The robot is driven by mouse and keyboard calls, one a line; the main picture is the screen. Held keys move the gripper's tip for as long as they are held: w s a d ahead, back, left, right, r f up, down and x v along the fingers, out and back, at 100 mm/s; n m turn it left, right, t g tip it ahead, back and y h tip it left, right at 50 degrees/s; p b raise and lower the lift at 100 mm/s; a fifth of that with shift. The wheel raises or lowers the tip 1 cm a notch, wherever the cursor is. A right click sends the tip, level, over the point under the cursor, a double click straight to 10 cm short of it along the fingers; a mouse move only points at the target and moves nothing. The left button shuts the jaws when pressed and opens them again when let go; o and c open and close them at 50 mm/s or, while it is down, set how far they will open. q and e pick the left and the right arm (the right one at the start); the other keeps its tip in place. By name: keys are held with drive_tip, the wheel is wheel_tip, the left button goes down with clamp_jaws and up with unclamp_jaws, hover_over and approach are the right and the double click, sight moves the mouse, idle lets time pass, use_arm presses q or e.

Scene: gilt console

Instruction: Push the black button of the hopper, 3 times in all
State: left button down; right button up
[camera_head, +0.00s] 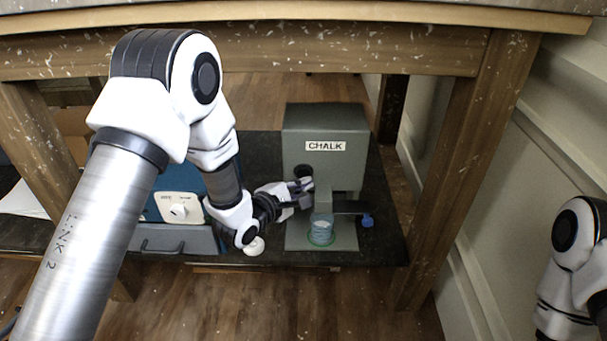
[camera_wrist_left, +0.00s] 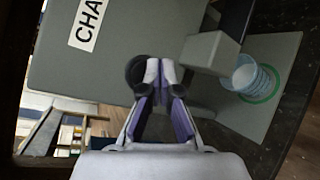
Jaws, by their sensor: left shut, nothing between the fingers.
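The hopper (camera_head: 325,122) is a grey-green box labelled CHALK, standing on a dark shelf under the table. Its black button (camera_head: 303,170) is a round knob on the front, left of the spout; it also shows in the left wrist view (camera_wrist_left: 136,73). My left gripper (camera_head: 308,186) is shut and empty, its tips at the hopper's front beside the button. In the left wrist view the fingertips (camera_wrist_left: 160,70) overlap the button's right edge; I cannot tell whether they touch it. My right arm shows at the right edge, its gripper out of view.
A pale blue cup (camera_head: 322,232) stands under the spout on a green ring; it also shows in the left wrist view (camera_wrist_left: 250,79). A lever with a blue knob (camera_head: 367,220) sticks out right. A blue-grey device with a white dial panel (camera_head: 178,207) stands left. The table edge (camera_head: 300,13) hangs above.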

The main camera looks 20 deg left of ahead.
idle(0.9)
use_arm(q)
drive_tip(key=shift+w+a+r+p, duration=0.1)
drive_tip(key=shift+w+r+p, duration=0.05)
drive_tip(key=shift+w+p, duration=0.2)
drive_tip(key=shift+w+a, duration=0.1)
drive_tip(key=shift+w, duration=0.3)
idle(0.4)
drive_tip(key=shift+s, duration=0.1)
drive_tip(key=shift+s+d+p, duration=0.2)
drive_tip(key=shift+s+p, duration=0.35)
drive_tip(key=shift+s, duration=0.15)
